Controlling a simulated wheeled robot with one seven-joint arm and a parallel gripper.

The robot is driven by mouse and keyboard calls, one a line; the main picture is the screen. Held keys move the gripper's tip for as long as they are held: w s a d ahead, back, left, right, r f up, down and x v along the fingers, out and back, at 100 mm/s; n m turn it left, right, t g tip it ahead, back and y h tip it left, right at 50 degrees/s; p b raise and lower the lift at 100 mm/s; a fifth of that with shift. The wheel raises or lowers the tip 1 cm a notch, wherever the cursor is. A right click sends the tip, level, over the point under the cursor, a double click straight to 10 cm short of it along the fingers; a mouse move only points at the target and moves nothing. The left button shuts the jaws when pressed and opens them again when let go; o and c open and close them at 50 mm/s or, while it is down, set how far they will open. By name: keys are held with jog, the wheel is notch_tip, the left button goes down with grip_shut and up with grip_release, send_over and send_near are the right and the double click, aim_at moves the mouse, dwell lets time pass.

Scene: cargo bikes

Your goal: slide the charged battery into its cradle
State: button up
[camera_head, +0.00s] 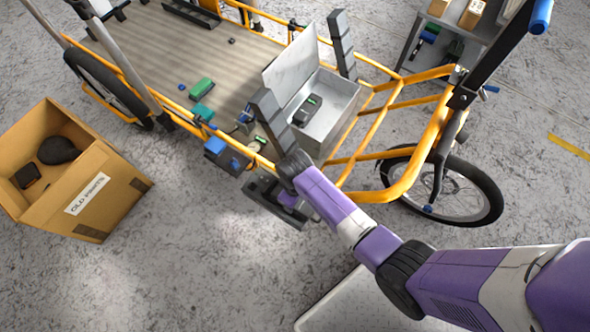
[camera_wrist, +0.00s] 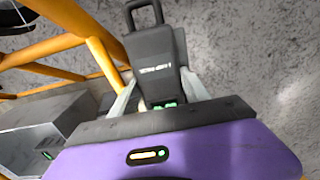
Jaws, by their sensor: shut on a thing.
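My gripper (camera_wrist: 157,88) is shut on the charged battery (camera_wrist: 153,55) in the wrist view, with a pale finger against each side. The battery is a dark grey block with a loop handle at its far end, a pale label and green lights near my palm. In the head view my gripper (camera_head: 287,202) is low beside the orange bike frame, just outside the open metal box; the battery is hard to separate from the dark parts there. I cannot make out the cradle for certain in either view.
The open metal box (camera_head: 336,105) holds a dark unit with a green light (camera_head: 308,108). Small parts lie on the bike's deck (camera_head: 215,60). Orange frame tubes (camera_head: 375,125) run close to my gripper. A cardboard box marked old parts (camera_head: 110,195) stands on the floor at left.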

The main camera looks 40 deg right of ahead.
jog(key=shift+f+b, duration=0.3)
jog(key=shift+f, duration=0.15)
dwell(0.3)
jog(key=o, duration=1.6)
jog(key=shift+s+a+f, duration=0.15)
jog(key=r, duration=0.2)
jog(key=r+p, duration=0.1)
jog(key=r, duration=0.2)
jog(key=r+p, duration=0.1)
jog(key=r, duration=0.2)
jog(key=shift+w+d+r, duration=0.15)
jog(key=shift+w+d, duration=0.05)
jog(key=shift+d, duration=0.05)
